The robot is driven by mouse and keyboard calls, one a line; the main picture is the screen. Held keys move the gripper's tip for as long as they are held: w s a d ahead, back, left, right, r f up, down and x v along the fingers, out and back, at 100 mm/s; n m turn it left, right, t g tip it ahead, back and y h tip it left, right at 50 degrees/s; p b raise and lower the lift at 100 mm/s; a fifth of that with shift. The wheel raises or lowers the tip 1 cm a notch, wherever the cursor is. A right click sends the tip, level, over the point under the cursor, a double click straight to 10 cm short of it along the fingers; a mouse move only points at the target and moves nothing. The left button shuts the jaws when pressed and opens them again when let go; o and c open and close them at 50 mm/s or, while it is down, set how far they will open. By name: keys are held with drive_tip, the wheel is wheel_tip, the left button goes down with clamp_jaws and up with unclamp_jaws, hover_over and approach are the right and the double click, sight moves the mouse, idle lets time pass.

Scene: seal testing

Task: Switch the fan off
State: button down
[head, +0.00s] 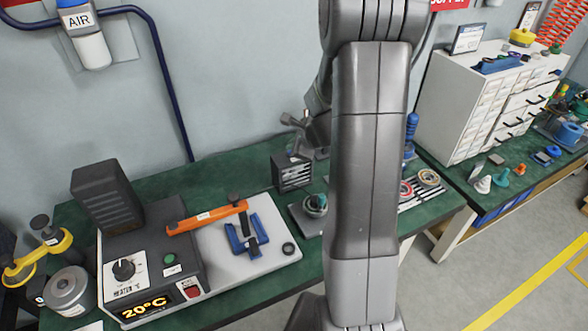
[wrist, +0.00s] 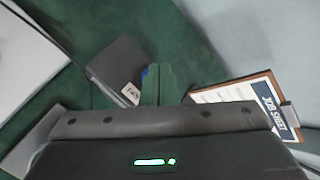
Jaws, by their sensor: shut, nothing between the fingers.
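The fan looks to be the small dark box with a slatted front (head: 292,173) at the back of the green bench, left of my arm. In the wrist view a dark box (wrist: 119,62) with a small white label, too blurred to read surely, lies just left of my fingers. A small bit of blue shows between box and fingers; I cannot tell whether it is a switch. My gripper (wrist: 159,75) is shut and empty, its fingertips close beside the box; touching or apart is unclear. In the head view my gripper is above the fan, partly hidden by my arm.
A clipboard marked "JOB SHEET" (wrist: 240,98) lies right of my fingers. A heated sealing unit (head: 150,270) showing 20°C stands left on the bench. White drawers (head: 460,105) stand at right.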

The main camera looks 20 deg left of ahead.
wheel_tip(320, 180, up, 6)
drive_tip(key=p, duration=0.5)
